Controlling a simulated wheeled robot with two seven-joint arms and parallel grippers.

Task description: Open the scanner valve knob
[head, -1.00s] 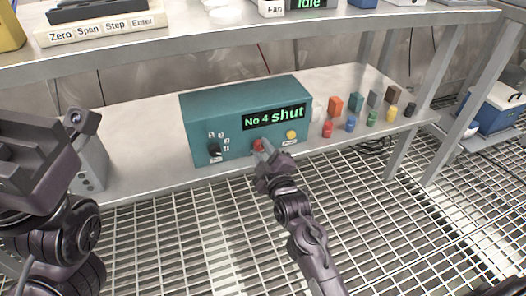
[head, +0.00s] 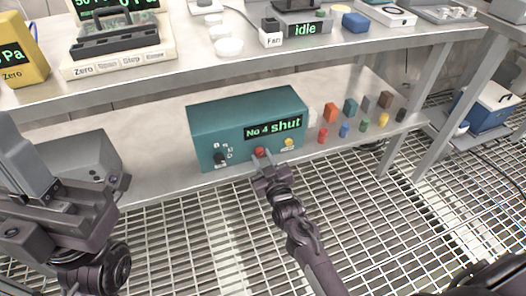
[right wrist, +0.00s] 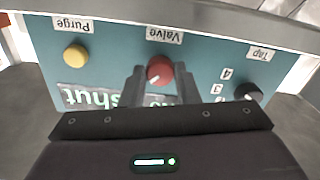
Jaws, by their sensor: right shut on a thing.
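The teal scanner box (head: 215,120) stands on the lower shelf, and its display (head: 273,127) reads "No 4 shut". The red valve knob (head: 260,152) is on its front, between the black tap knob (head: 220,158) and the yellow purge button (head: 289,142). In the right wrist view the red valve knob (right wrist: 160,70) carries a pale pointer mark. My right gripper (right wrist: 160,76) has one finger on each side of this knob and is shut on it. My left gripper (head: 22,160) is at the left, away from the box; its fingertips cannot be made out clearly.
Several small coloured blocks (head: 331,112) and pegs (head: 345,130) stand right of the box. A grey box (head: 85,160) is at the left, behind my left arm. The upper shelf edge (head: 300,50) overhangs, holding instruments. Grating lies below.

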